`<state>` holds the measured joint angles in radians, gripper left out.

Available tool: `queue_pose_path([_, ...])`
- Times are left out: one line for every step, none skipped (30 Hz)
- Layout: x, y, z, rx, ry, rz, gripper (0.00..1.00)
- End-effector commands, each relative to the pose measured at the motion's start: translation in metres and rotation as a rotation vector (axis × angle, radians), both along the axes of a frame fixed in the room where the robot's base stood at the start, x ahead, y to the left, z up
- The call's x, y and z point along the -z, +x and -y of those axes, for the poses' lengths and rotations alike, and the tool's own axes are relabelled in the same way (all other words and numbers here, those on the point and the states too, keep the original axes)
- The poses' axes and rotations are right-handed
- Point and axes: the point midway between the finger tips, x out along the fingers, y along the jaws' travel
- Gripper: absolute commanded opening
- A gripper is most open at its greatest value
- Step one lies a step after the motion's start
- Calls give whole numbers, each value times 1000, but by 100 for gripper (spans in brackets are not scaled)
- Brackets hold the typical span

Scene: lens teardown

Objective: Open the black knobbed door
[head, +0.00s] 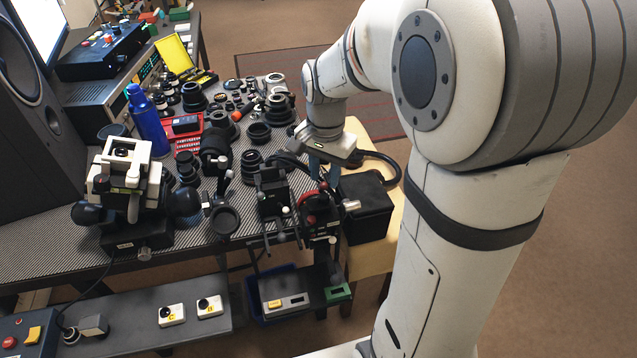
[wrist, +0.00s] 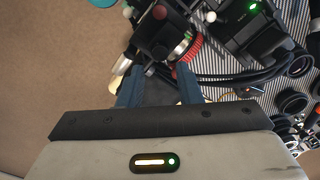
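My gripper (head: 325,175) hangs over the table's right end, pointing down at a black device with a red ring (head: 312,203). In the wrist view its two blue fingers (wrist: 158,88) stand apart, with a dark surface between them; I cannot tell whether they touch it. The device (wrist: 165,30) shows there just beyond the fingertips, with a red knob, a silver cylinder and a red ring near the right finger. A black box (head: 366,212) sits right of the device. I cannot tell for certain which part is the black knobbed door.
Another black device (head: 272,190) stands close on the left. Black cables (head: 380,160) loop behind the gripper. Several lenses and a blue bottle (head: 147,122) crowd the patterned table (head: 50,240). Below is a shelf with button boxes (head: 172,315). Floor at the right is clear.

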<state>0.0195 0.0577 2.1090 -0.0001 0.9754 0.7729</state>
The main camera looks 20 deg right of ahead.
Motion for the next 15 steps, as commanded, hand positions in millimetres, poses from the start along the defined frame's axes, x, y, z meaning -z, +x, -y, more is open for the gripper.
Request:
queue_pose_path([11,-1,0,-1,0,-4,31])
queue_pose_path([16,-1,0,-1,0,-6,31])
queue_pose_path([22,-1,0,-2,-1,-4,31])
queue_pose_path([27,-1,0,-2,0,-4,31])
queue_pose_path([32,-1,0,-2,0,-3,31])
queue_pose_path([38,-1,0,-2,0,-4,31])
queue_pose_path([41,-1,0,-2,-1,-4,31])
queue_pose_path([45,-1,0,-3,-1,-2,31])
queue_pose_path([48,-1,0,-3,-1,-2,31])
queue_pose_path([51,-1,0,-3,0,-1,31])
queue_pose_path([53,-1,0,-3,0,-1,31])
queue_pose_path([55,-1,-1,-3,-1,-1,31])
queue_pose_path([56,-1,-1,-3,-1,-1,31])
queue_pose_path([57,-1,-1,-4,-1,-1,31])
queue_pose_path([57,-1,-1,-4,0,0,31])
